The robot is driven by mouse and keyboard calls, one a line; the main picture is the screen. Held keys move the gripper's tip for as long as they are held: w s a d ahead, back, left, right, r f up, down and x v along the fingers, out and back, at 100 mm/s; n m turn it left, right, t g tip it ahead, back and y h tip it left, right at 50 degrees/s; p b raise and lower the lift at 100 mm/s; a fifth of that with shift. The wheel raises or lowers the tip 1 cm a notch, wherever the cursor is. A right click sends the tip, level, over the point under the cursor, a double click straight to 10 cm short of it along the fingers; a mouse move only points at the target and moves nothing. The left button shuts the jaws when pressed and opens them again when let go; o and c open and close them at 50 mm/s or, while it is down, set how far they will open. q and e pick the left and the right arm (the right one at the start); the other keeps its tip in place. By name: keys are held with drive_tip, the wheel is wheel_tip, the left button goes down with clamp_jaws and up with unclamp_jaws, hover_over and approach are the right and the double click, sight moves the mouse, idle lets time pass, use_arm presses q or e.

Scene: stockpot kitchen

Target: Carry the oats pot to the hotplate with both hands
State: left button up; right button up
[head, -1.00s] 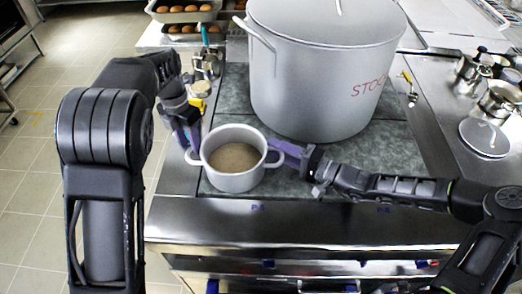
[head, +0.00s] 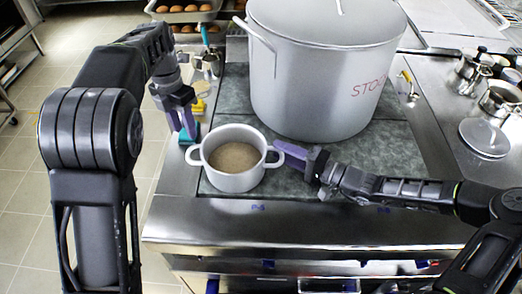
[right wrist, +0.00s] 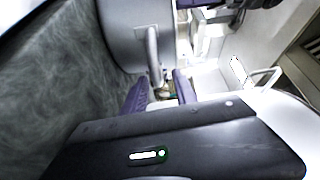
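The oats pot (head: 222,181) is small, grey and two-handled, with brown contents. It stands upright on the dark mottled plate (head: 285,183), near its front left. My left gripper (head: 183,130) points down beside and behind the left handle, apart from it, with its fingers spread. My right gripper (head: 279,149) is at the pot's right handle. In the right wrist view, the right gripper's fingers (right wrist: 160,80) are apart, with the handle (right wrist: 153,48) in line with the gap; contact is unclear. The pot's side (right wrist: 125,30) also shows there.
A big stockpot (head: 305,85) stands just behind the oats pot on the same plate. A teal item (head: 190,134) lies by my left fingertips. Metal pots and a lid (head: 484,138) are on the right counter. The plate's front right is partly under my right arm.

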drive_tip(key=v, duration=1)
drive_tip(key=shift+s+d, duration=0.15)
drive_tip(key=shift+d, duration=0.05)
